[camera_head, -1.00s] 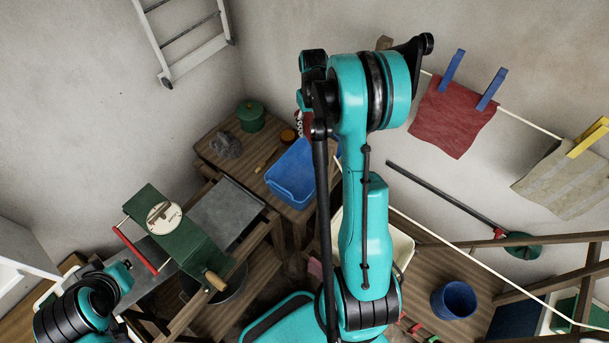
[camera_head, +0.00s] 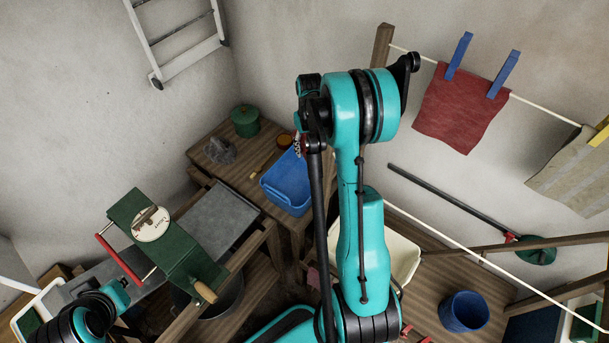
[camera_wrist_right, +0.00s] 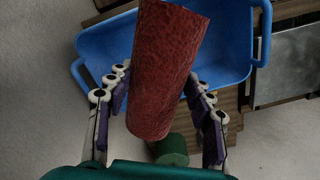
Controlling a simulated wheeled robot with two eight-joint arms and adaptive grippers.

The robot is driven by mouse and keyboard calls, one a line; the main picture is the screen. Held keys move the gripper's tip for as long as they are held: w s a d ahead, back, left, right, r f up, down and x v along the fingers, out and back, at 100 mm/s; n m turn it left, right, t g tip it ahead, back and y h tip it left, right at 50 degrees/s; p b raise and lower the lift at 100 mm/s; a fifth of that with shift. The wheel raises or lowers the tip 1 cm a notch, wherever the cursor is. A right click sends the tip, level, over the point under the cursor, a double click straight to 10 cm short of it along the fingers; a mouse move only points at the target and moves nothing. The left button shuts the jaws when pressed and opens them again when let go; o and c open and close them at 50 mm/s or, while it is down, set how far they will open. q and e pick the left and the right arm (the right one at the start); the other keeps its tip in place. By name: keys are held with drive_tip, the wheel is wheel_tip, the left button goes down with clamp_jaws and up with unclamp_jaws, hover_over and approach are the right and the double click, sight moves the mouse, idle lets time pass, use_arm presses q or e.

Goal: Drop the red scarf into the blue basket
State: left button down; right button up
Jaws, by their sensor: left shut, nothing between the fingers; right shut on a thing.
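The red scarf (camera_wrist_right: 163,70), a rolled rough red cloth, is held between the fingers of my right gripper (camera_wrist_right: 158,100) in the right wrist view. It is in front of the blue basket (camera_wrist_right: 232,40) in that view and hides part of it. In the head view the blue basket (camera_head: 284,186) stands on the wooden table, partly behind my right arm. My right gripper and the scarf are mostly hidden there by that arm. My left gripper (camera_head: 121,283) is shut and empty at the lower left, below the green wringer.
A green lidded pot (camera_head: 245,121) and a grey lump (camera_head: 218,150) stand on the table (camera_head: 236,173) beside the basket. A red cloth (camera_head: 461,108) hangs from the line with blue pegs. A blue bucket (camera_head: 464,311) is at lower right.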

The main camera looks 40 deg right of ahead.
drive_tip(key=o, duration=1.4)
drive_tip(key=shift+c, duration=0.2)
drive_tip(key=shift+r, duration=0.15)
wheel_tip(320, 180, up, 12)
